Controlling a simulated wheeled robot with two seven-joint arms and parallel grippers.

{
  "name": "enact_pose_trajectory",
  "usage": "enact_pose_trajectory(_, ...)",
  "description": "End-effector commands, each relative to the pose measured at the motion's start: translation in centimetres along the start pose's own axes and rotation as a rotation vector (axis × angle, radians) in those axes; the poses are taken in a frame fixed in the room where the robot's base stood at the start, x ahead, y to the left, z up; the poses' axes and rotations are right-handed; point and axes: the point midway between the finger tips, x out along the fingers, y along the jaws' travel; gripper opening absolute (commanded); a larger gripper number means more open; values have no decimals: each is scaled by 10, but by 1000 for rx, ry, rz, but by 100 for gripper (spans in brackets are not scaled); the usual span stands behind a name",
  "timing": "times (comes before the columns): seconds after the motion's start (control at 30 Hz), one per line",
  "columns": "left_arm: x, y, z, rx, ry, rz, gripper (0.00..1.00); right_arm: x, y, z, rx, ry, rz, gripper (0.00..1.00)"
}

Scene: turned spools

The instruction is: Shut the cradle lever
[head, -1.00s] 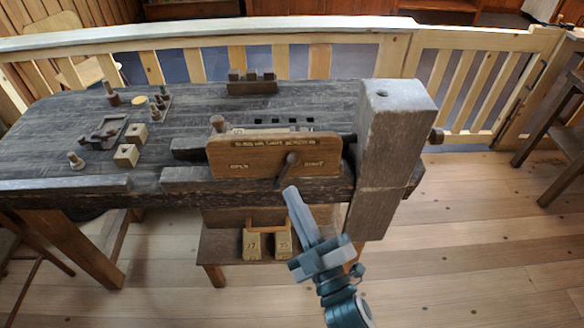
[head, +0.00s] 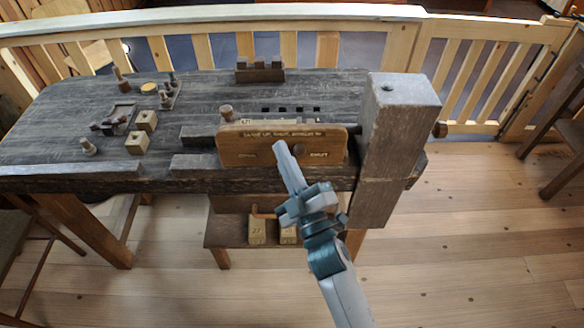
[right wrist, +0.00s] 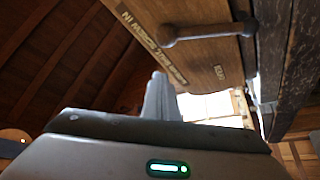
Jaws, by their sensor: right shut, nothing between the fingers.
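The cradle lever is a short dark bar with rounded ends on the front of a wooden board. In the head view only its round upper end (head: 299,149) shows; my right arm hides the rest. The right wrist view shows the whole lever (right wrist: 207,35). My left gripper is out of view.
A thick wooden post (head: 395,145) stands right of the board. The dark workbench (head: 60,125) holds pale blocks (head: 137,143), a small tray and turned pieces at the left. A notched block (head: 260,70) stands at the back. A low shelf (head: 230,236) is below.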

Motion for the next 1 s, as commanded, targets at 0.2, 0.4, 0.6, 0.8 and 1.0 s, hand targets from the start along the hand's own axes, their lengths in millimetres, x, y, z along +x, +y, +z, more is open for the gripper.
enact_pose_trajectory(0.2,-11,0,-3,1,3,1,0,2,1,22,0,-3,-2,0)
enact_pose_trajectory(0.4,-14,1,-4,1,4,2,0,-3,0,36,-1,-1,0,0)
enact_pose_trajectory(0.6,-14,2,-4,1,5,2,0,-4,0,38,0,-1,0,0)
enact_pose_trajectory(0.8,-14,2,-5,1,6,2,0,-4,0,38,0,-1,1,0)
enact_pose_trajectory(1.0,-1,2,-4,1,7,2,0,-9,-2,49,36,-1,21,0)
